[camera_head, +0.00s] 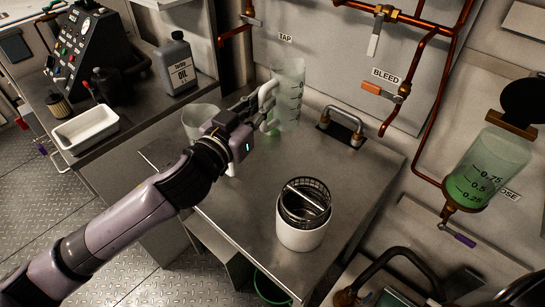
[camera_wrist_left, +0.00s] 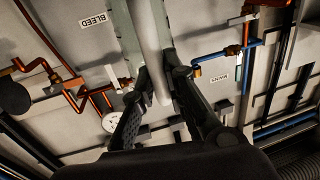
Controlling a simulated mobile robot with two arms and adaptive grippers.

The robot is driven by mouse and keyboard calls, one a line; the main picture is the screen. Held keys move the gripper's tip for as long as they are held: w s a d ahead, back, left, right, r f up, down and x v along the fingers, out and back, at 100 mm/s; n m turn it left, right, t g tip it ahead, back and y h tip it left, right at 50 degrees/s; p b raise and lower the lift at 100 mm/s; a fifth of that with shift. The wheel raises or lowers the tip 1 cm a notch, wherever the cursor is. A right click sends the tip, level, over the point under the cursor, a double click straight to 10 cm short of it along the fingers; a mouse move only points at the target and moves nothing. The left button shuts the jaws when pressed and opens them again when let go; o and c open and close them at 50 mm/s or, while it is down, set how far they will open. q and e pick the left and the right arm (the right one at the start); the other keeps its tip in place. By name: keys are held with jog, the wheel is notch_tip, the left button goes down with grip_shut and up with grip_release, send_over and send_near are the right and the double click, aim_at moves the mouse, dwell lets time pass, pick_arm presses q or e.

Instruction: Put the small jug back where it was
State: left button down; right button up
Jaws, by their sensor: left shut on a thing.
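My left gripper (camera_head: 268,118) is shut on the pale handle of a translucent measuring jug (camera_head: 290,90) with dark scale marks. The jug is upright at the back of the steel table (camera_head: 235,205), near the wall; I cannot tell whether its base touches the table. In the left wrist view the handle (camera_wrist_left: 151,55) runs between the fingers (camera_wrist_left: 155,95). A second translucent jug (camera_head: 199,118) stands at the table's left side, partly hidden behind my left gripper. I cannot tell for sure which jug is the small one. My right gripper is out of view.
A white pot with a dark mesh basket (camera_head: 303,208) stands at the front right of the table. A metal pipe loop (camera_head: 343,124) rises at the back edge. Copper pipes and a bleed valve (camera_head: 385,93) line the wall. An oil bottle (camera_head: 176,65) and white tray (camera_head: 86,131) sit left.

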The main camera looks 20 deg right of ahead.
pick_arm(q)
notch_tip(320, 180, down, 16)
jog(key=b, duration=0.2)
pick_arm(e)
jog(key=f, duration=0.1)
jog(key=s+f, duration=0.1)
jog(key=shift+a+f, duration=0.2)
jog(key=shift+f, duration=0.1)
pick_arm(q)
jog(key=shift+a, duration=0.1)
jog(key=shift+f+b, duration=0.2)
jog(key=shift+b, duration=0.15)
jog(key=c, duration=1.6)
grip_release()
jog(key=shift+c, duration=0.2)
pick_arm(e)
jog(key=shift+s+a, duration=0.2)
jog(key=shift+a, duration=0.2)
pick_arm(q)
jog(key=shift+s+r, duration=0.1)
jog(key=shift+r, duration=0.05)
